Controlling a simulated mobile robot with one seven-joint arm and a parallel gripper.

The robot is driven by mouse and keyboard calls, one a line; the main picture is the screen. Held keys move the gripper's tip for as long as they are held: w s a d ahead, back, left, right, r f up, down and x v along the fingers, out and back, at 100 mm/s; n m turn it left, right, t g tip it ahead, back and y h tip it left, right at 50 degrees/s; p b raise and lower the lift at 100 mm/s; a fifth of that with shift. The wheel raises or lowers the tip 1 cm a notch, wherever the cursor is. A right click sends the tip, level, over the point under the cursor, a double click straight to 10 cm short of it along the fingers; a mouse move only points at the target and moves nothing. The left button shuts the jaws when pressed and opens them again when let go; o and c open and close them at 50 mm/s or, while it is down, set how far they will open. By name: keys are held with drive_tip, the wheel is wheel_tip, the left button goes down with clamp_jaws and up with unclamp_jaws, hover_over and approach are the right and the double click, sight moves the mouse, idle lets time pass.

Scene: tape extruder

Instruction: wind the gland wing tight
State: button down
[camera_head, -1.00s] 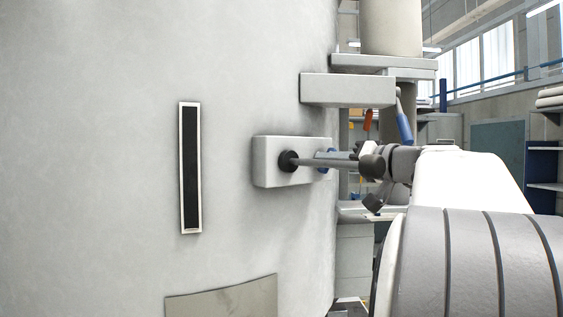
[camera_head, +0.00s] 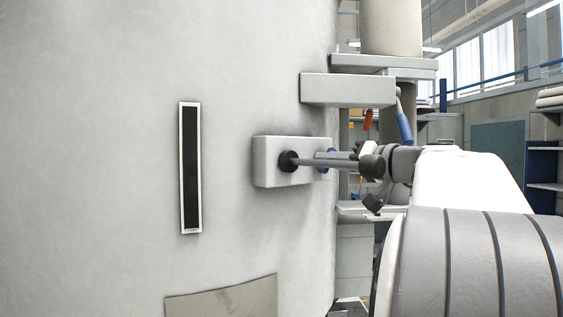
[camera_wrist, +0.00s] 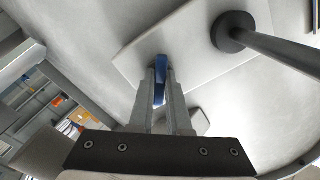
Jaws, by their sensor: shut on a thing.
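The gland wing (camera_wrist: 161,68) is a small blue piece on the face of a light grey block (camera_wrist: 190,50). In the wrist view my gripper (camera_wrist: 161,88) is shut on it, one finger on each side, so only its end and a narrow strip between the fingers show. In the head view the blue wing (camera_head: 330,153) is at the right end of the block (camera_head: 270,165), partly hidden by my gripper (camera_head: 338,156). The fingers reach it from the right.
A grey rod with a black collar (camera_head: 288,161) sticks out of the block close to my fingers; the collar also shows in the wrist view (camera_wrist: 232,32). A blue-handled lever (camera_head: 404,122) hangs above my wrist, below a grey ledge (camera_head: 347,90). The large pale wall fills the left.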

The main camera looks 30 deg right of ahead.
drive_tip(key=shift+r+m+p, duration=0.15)
drive_tip(key=shift+m+p, duration=0.5)
drive_tip(key=shift+m, duration=0.55)
drive_tip(key=shift+m+p, duration=0.35)
drive_tip(key=shift+m, duration=0.85)
drive_tip(key=shift+m+p, duration=0.55)
drive_tip(key=shift+m, duration=0.15)
drive_tip(key=m+p, duration=0.1)
drive_tip(key=m, duration=0.2)
drive_tip(key=shift+p, duration=0.3)
drive_tip(key=c, duration=0.8)
unclamp_jaws()
